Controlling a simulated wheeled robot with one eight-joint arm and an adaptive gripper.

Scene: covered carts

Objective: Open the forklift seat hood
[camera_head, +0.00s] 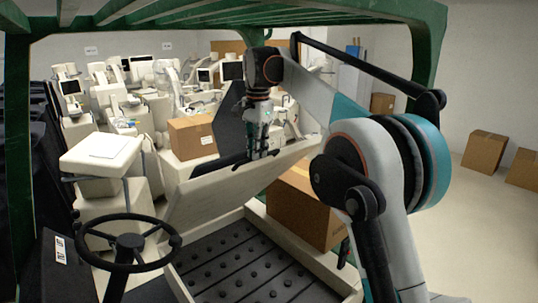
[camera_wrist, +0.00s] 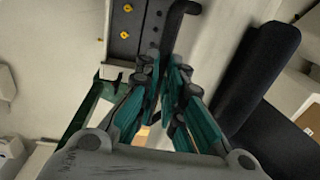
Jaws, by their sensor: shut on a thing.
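The forklift seat hood (camera_head: 215,190) is a pale beige panel, tilted up in the head view. The black seat (camera_head: 230,125) shows behind its upper edge and appears as a dark padded shape (camera_wrist: 258,65) in the wrist view. My gripper (camera_head: 262,152) is at the hood's upper edge, pointing down. Its fingers (camera_wrist: 165,75) are close together around a black bent bar (camera_wrist: 178,25), which looks like the hood's handle. The fingers hide part of the bar, so the exact contact is unclear.
A black steering wheel (camera_head: 128,232) stands at the front left. A dark studded tray (camera_head: 245,262) with a beige rim lies below the hood. A cardboard box (camera_head: 305,205) is close to my arm. Green frame bars (camera_head: 430,50) surround the space; white machines crowd the left.

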